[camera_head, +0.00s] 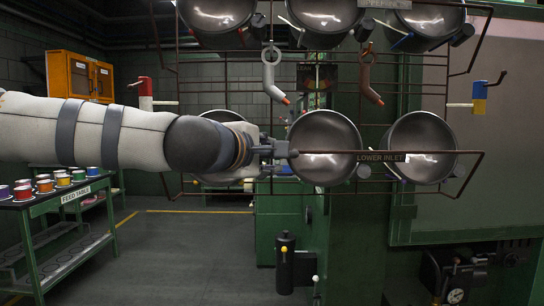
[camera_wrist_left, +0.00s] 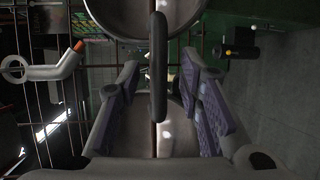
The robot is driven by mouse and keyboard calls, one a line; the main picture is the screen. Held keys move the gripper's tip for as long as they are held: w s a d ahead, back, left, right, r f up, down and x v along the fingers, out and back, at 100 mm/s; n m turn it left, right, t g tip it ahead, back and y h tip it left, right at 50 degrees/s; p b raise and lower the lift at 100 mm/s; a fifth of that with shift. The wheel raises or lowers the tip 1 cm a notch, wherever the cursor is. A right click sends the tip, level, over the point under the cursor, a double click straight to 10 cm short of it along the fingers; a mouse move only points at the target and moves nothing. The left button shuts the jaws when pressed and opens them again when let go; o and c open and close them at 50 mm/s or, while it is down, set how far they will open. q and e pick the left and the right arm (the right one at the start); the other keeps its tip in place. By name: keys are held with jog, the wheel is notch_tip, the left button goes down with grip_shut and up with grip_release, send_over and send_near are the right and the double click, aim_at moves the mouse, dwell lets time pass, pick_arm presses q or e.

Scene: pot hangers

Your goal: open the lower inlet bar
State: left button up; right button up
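The lower inlet bar (camera_head: 440,152) is a thin dark bar across the front of the lower pots, labelled LOWER INLET. My left gripper (camera_head: 284,148) is at the bar's left end, at the height of the bar. In the left wrist view, a dark upright rounded piece (camera_wrist_left: 158,95), seemingly the bar's end grip, stands between the spread fingers of my left gripper (camera_wrist_left: 158,68). The fingers show a gap on each side of it. I cannot tell how deep it sits between them. My right gripper is not in view.
Steel pots (camera_head: 325,140) hang behind the bar, with more above. A grey hook (camera_head: 271,75) and a brown hook (camera_head: 371,80) hang above it. A feed table (camera_head: 75,196) with coloured cups stands left. A dark lever post (camera_head: 285,262) stands below.

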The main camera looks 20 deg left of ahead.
pick_arm(q)
jog(key=shift+x, duration=1.2)
grip_shut()
